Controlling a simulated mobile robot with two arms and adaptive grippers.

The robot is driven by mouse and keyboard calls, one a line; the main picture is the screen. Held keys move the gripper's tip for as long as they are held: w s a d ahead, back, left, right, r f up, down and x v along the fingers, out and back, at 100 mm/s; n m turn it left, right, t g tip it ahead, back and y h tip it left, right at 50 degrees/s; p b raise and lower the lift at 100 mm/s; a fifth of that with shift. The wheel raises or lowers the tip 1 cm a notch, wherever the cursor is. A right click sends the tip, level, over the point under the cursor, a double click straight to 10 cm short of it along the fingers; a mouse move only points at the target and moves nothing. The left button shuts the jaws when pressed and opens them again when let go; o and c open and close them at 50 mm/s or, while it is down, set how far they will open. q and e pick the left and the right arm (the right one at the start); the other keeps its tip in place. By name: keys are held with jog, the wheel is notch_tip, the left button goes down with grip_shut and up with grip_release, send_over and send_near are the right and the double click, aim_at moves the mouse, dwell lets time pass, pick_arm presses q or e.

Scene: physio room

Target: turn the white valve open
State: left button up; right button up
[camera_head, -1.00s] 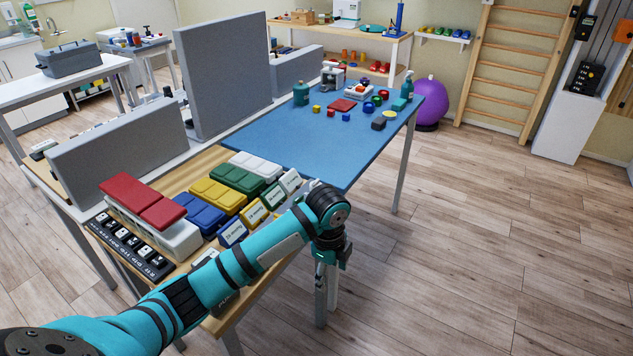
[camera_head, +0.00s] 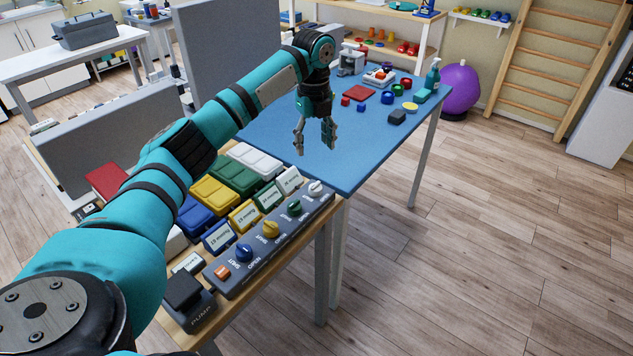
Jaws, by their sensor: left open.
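The white valve (camera_head: 316,188) is a small white knob at the far right end of a dark valve panel (camera_head: 262,262) on the wooden table. Green, yellow and blue knobs sit in line with it on the same panel. My left gripper (camera_head: 314,146) points down above the blue mat's near part, beyond the panel and clear of the white valve. Its two fingers are apart with nothing between them. The setting of the white valve is too small to tell. My right gripper does not show.
White (camera_head: 254,158), green (camera_head: 236,174), yellow and blue cushions with label cards stand behind the panel. A black pump box (camera_head: 188,302) sits at the near end. Small coloured blocks and a teal bottle (camera_head: 433,76) are farther back on the blue table. Floor at right is clear.

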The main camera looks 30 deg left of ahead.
pick_arm(q)
send_over(316, 184)
notch_tip(316, 184, down, 4)
jog(key=shift+s+a+f, duration=0.1)
jog(key=shift+s+f, duration=0.05)
jog(key=shift+f, duration=0.1)
notch_tip(316, 184, down, 5)
jog(key=shift+f+p, duration=0.15)
jog(key=shift+p, duration=0.15)
notch_tip(316, 184, down, 4)
jog(key=shift+r, duration=0.25)
jog(key=shift+f, duration=0.4)
jog(key=c, duration=1.2)
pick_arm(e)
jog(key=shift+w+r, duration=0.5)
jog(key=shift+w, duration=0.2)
